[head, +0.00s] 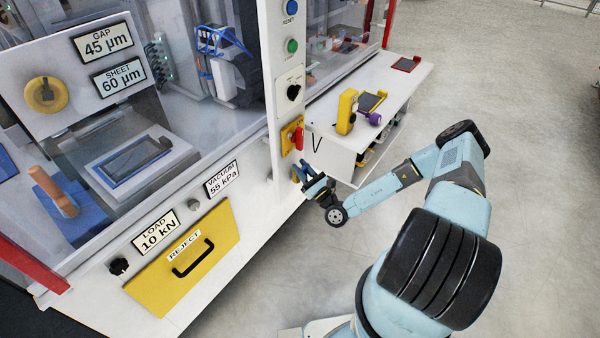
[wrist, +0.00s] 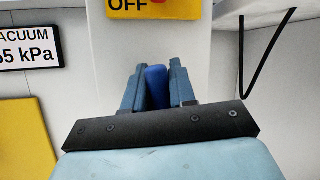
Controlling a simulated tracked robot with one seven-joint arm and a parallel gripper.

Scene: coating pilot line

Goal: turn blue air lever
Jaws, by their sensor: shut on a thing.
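The blue air lever (wrist: 157,87) stands between the two fingers of my gripper (wrist: 158,90) in the wrist view. The fingers are shut on it, one on each side, and only its blue front part shows. In the head view my gripper (head: 301,171) is at the white panel of the machine, below the red switch on its yellow plate. There the lever is largely hidden by the fingers.
The red switch (head: 298,138) sits just above my gripper. A yellow reject drawer (head: 222,232) with a black handle is at the lower left. A white side table (head: 400,88) with a yellow device (head: 346,112) stands at the right. The floor to the right is clear.

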